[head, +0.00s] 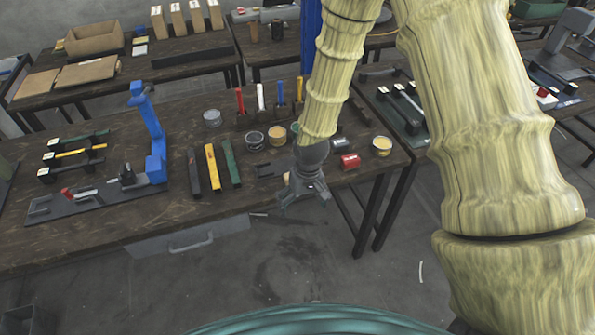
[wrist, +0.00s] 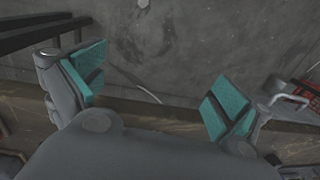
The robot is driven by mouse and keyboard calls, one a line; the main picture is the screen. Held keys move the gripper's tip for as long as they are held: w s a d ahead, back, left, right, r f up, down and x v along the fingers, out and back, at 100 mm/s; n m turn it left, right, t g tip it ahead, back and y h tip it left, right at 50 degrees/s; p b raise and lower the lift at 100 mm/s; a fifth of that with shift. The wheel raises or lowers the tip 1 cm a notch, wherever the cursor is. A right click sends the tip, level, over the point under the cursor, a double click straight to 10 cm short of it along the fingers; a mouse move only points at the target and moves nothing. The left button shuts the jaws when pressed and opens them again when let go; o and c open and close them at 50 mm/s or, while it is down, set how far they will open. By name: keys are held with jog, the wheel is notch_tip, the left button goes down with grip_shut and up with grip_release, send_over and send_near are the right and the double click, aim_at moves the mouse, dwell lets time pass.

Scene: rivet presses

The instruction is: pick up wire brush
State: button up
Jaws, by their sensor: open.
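I cannot single out a wire brush with certainty in either view. Upright tools with red (head: 240,100), white (head: 261,97) and blue (head: 280,93) handles stand in a row at the back of the workbench, and one of them could be a brush. My gripper (head: 304,203) hangs at the front edge of the workbench (head: 110,225), pointing down, to the right of the bars and below the cans. In the wrist view my gripper (wrist: 155,92) shows two teal pads spread wide apart, with nothing between them but floor and a strip of bench edge.
Black, yellow (head: 212,167) and green (head: 231,163) bars lie mid-bench. Open cans (head: 278,136) and a red cylinder (head: 350,161) are close to my gripper. A blue press (head: 155,140) stands left. A drawer (head: 190,240) hangs under the bench.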

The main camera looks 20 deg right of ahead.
jog(key=w+d+r+h+p, duration=0.1)
jog(key=w+r, duration=0.3)
jog(key=r, duration=0.3)
jog(key=w+r+p, duration=0.1)
jog(key=w+r, duration=0.3)
jog(key=r, duration=0.4)
jog(key=shift+w+f+p, duration=0.15)
jog(key=shift+f+p, duration=0.05)
jog(key=shift+f, duration=1.2)
jog(key=shift+w+f+p, duration=0.1)
jog(key=shift+f+p, duration=0.05)
jog(key=shift+f, duration=1.25)
jog(key=shift+s+d+f+p, duration=0.1)
jog(key=shift+f+p, duration=0.55)
jog(key=shift+f, duration=0.25)
jog(key=shift+f+p, duration=0.55)
jog(key=shift+f, duration=1.25)
jog(key=c, duration=1.1)
